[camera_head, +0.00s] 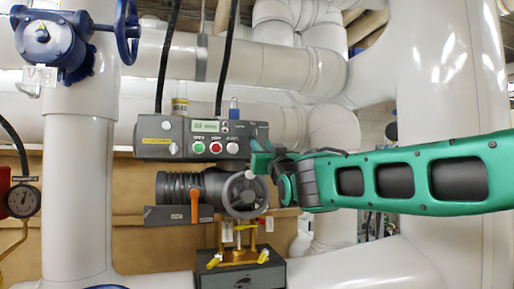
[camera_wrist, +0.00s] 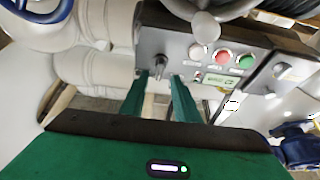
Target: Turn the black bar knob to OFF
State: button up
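The knob (camera_wrist: 160,66) shows in the wrist view as a small dark bar on the grey control box (camera_wrist: 178,42), beside the white button. My gripper (camera_wrist: 160,77) is open, with one green finger on each side of the knob in that view. I cannot tell whether the fingers touch it or how far off they are. In the head view my gripper (camera_head: 262,158) is at the right end of the control box (camera_head: 160,128) and hides the knob. The knob's labels are too small to read.
The box carries green (camera_head: 198,147), red (camera_head: 215,147) and white (camera_head: 232,148) buttons and a small display (camera_head: 205,126). Large white pipes surround the box.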

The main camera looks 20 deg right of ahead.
jog(key=shift+v, duration=2.2)
jog(key=shift+w+f, duration=0.1)
jog(key=s+d+f+m+g+h, duration=0.1)
jog(key=d+f+m+g+h, duration=0.3)
jog(key=d+f, duration=0.8)
jog(key=s+d+f+g, duration=0.3)
jog(key=s+f+g, duration=0.15)
jog(key=f, duration=0.45)
jog(key=s+d+f+g, duration=0.4)
jog(key=s+f, duration=0.2)
jog(key=f, duration=0.3)
jog(key=s+f+g+y, duration=0.1)
jog(key=s+f+g, duration=0.2)
jog(key=s+f, duration=0.3)
jog(key=s+a+f+m+g+y, duration=0.1)
jog(key=s+f+g, duration=0.2)
jog(key=s, duration=1)
jog(key=s+a+f+m+g+y, duration=0.1)
jog(key=s+f+g, duration=0.3)
jog(key=s+f, duration=0.4)
jog(key=shift+s+f+y, duration=0.35)
jog(key=shift+s+y, duration=0.25)
jog(key=shift+s, duration=0.05)
